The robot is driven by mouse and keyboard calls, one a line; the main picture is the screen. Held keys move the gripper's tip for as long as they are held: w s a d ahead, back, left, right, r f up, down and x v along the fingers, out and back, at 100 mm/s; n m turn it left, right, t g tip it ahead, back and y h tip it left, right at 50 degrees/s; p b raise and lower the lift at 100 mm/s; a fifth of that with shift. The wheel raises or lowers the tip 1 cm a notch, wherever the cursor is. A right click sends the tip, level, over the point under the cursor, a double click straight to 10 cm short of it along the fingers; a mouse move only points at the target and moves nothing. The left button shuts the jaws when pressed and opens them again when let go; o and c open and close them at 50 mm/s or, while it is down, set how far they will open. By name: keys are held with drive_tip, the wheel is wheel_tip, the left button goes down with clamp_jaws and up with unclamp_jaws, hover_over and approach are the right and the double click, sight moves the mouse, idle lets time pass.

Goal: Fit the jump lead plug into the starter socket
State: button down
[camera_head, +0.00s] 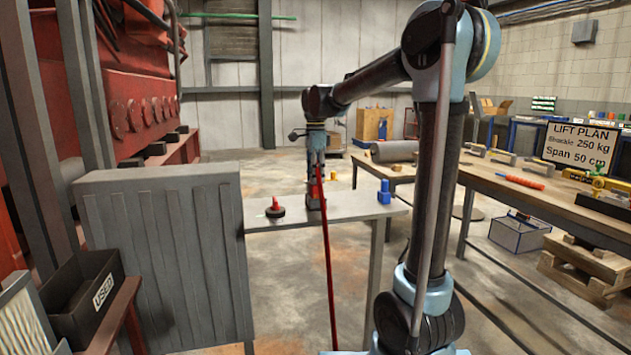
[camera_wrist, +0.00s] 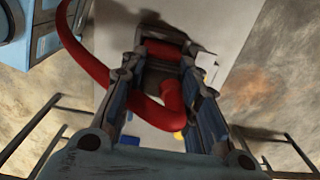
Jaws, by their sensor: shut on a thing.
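My gripper (camera_head: 316,172) points down over the small grey table in the head view. In the wrist view my gripper (camera_wrist: 165,66) is shut on the red jump lead plug (camera_wrist: 172,92), with a finger on each side. The red lead (camera_wrist: 85,60) loops out to the upper left there. In the head view the lead (camera_head: 328,255) hangs down toward my base. A dark block with red on it (camera_head: 314,201) stands right below my fingers; it may be the starter socket. I cannot tell whether the plug touches or enters it.
On the small table (camera_head: 352,204), a red-and-black round part (camera_head: 275,210) stands left and a blue part (camera_head: 384,193) right. A grey ribbed cabinet (camera_head: 165,255) stands in front left. A workbench (camera_head: 520,190) with tools stands right.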

drive_tip(key=shift+f, duration=0.7)
drive_tip(key=c, duration=1.5)
unclamp_jaws()
drive_tip(key=shift+r, duration=0.1)
wheel_tip(320, 180, up, 12)
drive_tip(key=shift+f, duration=0.1)
drive_tip(key=s+d+f+n+t, duration=0.1)
drive_tip(key=s+d+f+n, duration=0.3)
drive_tip(key=s+d+f, duration=0.3)
drive_tip(key=s+d+f+n, duration=0.3)
drive_tip(key=s+d+f, duration=0.1)
drive_tip(key=s+d, duration=0.4)
drive_tip(key=s+d+f+n, duration=0.2)
drive_tip(key=s+f, duration=0.3)
drive_tip(key=f, duration=0.1)
drive_tip(key=s+d+f+n, duration=0.2)
drive_tip(key=s+f+n, duration=0.1)
drive_tip(key=s+f, duration=0.3)
drive_tip(key=s+d+f+n+t, duration=0.1)
drive_tip(key=s+d+f+n, duration=0.1)
drive_tip(key=s+f, duration=0.3)
drive_tip(key=shift+s+d+f+n, duration=0.1)
drive_tip(key=shift+s+f+n, duration=0.15)
drive_tip(key=shift+f, duration=0.6)
drive_tip(key=shift+s+d+f+n, duration=0.15)
drive_tip(key=shift+f+n, duration=0.1)
drive_tip(key=shift+f, duration=0.55)
